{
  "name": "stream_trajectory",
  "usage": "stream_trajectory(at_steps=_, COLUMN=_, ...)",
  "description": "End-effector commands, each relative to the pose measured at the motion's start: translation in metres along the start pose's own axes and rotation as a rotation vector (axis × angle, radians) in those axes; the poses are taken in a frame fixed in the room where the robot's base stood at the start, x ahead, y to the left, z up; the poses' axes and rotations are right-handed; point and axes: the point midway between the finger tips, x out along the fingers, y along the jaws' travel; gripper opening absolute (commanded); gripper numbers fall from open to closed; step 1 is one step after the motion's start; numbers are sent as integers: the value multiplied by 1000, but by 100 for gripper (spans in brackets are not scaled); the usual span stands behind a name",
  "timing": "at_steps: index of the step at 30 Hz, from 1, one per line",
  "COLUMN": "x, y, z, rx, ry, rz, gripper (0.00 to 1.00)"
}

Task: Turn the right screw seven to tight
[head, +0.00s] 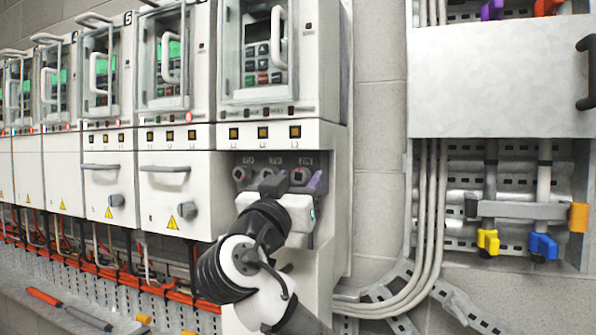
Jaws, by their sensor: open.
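The nearest drive cabinet has an open lower bay with a row of dark terminals under small labels. The left screw (241,174) is uncovered. The middle screw (273,169) is partly behind my gripper. The right screw (300,175) shows as a pale, red-tinged spot in its dark terminal. My gripper (294,184) is open, with its dark fingers pointing up toward the bay, one on each side of the right screw in the picture. I cannot tell whether either finger touches it. The screw's tightness and the label numbers are too small to judge.
Closed drives with covers and knobs (187,210) continue to the left. Pale cables (430,220) run down the wall at right, beside a panel with yellow and blue plugs (543,246). An orange-handled tool (45,298) lies on the ledge at lower left.

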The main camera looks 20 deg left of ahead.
Motion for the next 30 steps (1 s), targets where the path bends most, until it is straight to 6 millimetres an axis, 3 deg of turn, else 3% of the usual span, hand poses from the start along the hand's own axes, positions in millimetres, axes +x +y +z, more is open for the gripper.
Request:
stream_trajectory(at_steps=11, x=6, y=0, z=0, rx=-1, ry=1, rz=-1, gripper=49)
stream_trajectory(at_steps=21, x=6, y=0, z=0, rx=-1, ry=1, rz=-1, gripper=6)
stream_trajectory(at_steps=30, x=5, y=-2, z=2, rx=31, ry=0, rz=10, gripper=4)
